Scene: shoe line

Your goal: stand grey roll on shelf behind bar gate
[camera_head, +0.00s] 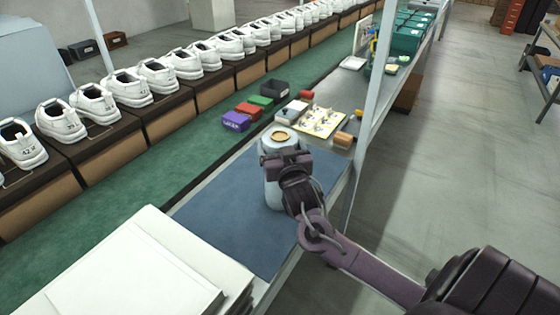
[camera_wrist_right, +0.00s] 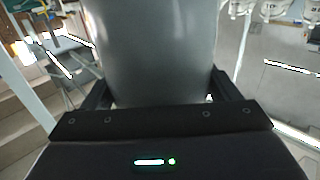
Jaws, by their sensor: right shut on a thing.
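The grey roll (camera_head: 272,190) is a light grey upright cylinder with a tan ring on its top. It is at the blue mat (camera_head: 225,205) in the head view; I cannot tell whether it touches the mat or hangs just above it. My right gripper (camera_head: 287,160) is shut on the roll from the near right side. In the right wrist view the roll (camera_wrist_right: 150,50) fills the space between the two dark fingers. My left gripper is not in view. I cannot make out a shelf with a bar gate.
White shoes (camera_head: 95,100) on brown boxes line the far side of the green belt (camera_head: 150,150). Small coloured boxes (camera_head: 236,121) and a yellow card (camera_head: 320,122) lie beyond the mat. A pale post (camera_head: 374,90) rises at the bench's right edge. White boards (camera_head: 135,270) are stacked at front left.

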